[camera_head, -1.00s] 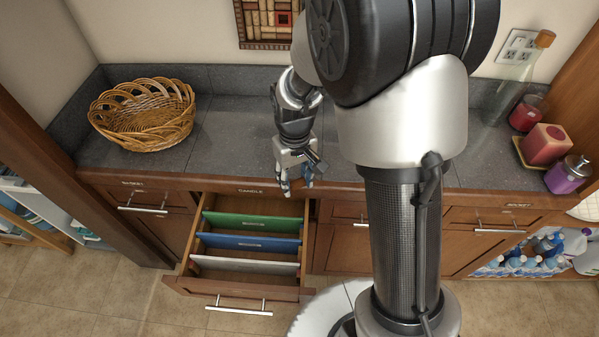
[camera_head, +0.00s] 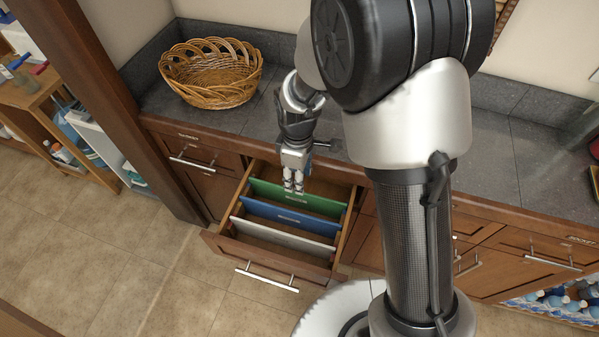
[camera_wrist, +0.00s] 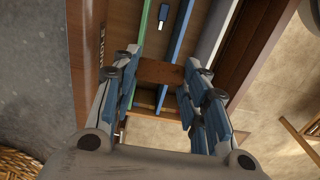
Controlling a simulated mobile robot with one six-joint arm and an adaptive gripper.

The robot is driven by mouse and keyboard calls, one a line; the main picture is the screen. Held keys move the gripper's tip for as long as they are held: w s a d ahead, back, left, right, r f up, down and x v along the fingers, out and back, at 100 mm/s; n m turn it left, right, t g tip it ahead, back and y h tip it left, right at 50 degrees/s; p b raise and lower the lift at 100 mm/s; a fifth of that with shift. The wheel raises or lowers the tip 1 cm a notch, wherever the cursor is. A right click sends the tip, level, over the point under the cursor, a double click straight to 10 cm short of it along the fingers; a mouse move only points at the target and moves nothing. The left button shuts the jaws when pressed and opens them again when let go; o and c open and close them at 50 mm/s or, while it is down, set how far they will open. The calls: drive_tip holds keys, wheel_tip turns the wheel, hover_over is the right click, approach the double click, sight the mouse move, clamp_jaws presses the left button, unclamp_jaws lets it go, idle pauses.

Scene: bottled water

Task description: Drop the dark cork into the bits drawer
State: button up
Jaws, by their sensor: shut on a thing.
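My gripper (camera_head: 293,189) points down over the rear part of an open wooden drawer (camera_head: 265,258), near its green divider (camera_head: 300,197). In the wrist view its fingers (camera_wrist: 162,78) are closed on a dark brown block-like piece, the dark cork (camera_wrist: 162,73), held above the drawer. The cork cannot be made out in the head view. The drawer also has a blue divider (camera_head: 292,218) and a white divider (camera_head: 284,236). Small labels on the dividers are too small to read.
A wicker basket (camera_head: 211,75) stands on the grey counter (camera_head: 160,100) behind and left of the drawer. A closed drawer (camera_head: 200,163) is to the left. The counter right of my arm is mostly clear. A wooden shelf (camera_head: 60,120) stands at the far left.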

drive_tip(key=shift+f+b, duration=0.9)
drive_tip(key=shift+f, duration=0.65)
drive_tip(key=shift+r, duration=0.1)
drive_tip(key=o, duration=0.7)
drive_tip(key=shift+o, duration=0.2)
wheel_tip(320, 180, up, 12)
